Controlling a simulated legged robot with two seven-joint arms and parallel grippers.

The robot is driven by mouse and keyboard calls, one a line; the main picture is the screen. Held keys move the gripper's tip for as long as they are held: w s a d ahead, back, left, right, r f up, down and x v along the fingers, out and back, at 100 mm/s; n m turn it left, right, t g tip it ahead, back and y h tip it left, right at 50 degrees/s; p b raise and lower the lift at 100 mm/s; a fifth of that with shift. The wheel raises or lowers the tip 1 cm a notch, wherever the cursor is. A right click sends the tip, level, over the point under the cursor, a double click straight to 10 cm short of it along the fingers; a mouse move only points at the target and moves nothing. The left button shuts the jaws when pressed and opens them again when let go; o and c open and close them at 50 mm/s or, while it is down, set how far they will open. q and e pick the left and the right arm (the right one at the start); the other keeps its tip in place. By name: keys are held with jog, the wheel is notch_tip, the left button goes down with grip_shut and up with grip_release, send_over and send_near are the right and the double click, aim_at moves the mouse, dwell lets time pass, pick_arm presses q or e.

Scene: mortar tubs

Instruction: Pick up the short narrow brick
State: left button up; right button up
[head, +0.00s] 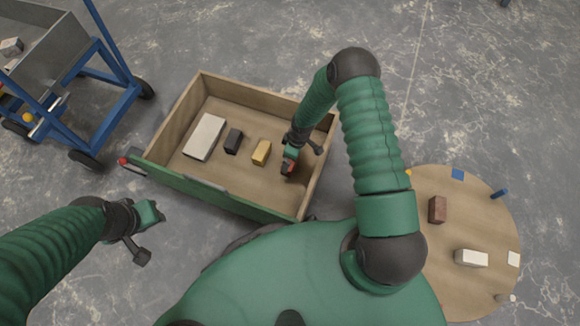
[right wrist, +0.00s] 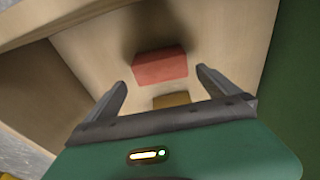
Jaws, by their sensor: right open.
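Small bricks lie on the floor of a wooden box (head: 170,121): a black one (head: 233,141), a yellow one (head: 261,152) and a red one (head: 289,168). I cannot tell for sure which is the short narrow brick. My right gripper (head: 288,166) is over the red brick and partly hides it in the head view. In the right wrist view the fingers (right wrist: 160,82) are open and empty, with the red brick (right wrist: 160,65) just beyond and between their tips. Part of the yellow brick (right wrist: 172,100) shows nearer the palm. My left gripper (head: 154,212) is outside the box, over the floor.
A larger white brick (head: 205,137) lies in the box's left part. The box walls stand around my right gripper. A round table (head: 440,275) at right holds a brown brick (head: 437,209) and a white one (head: 471,258). A blue-framed cart (head: 105,100) stands at upper left.

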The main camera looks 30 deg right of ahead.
notch_tip(320, 180, down, 2)
jog(key=shift+w+f+b, duration=0.1)
jog(key=shift+f+b, duration=0.05)
jog(key=shift+b, duration=0.15)
notch_tip(320, 180, down, 5)
jog(key=b, duration=0.4)
jog(key=shift+a+f, duration=0.1)
jog(key=shift+a, duration=0.05)
jog(key=shift+r, duration=0.2)
pick_arm(q)
jog(key=x, duration=0.2)
jog(key=s+x, duration=0.1)
jog(key=x, duration=0.2)
jog(key=shift+d+f, duration=0.1)
jog(key=shift+f, duration=0.1)
pick_arm(e)
jog(key=c, duration=1.8)
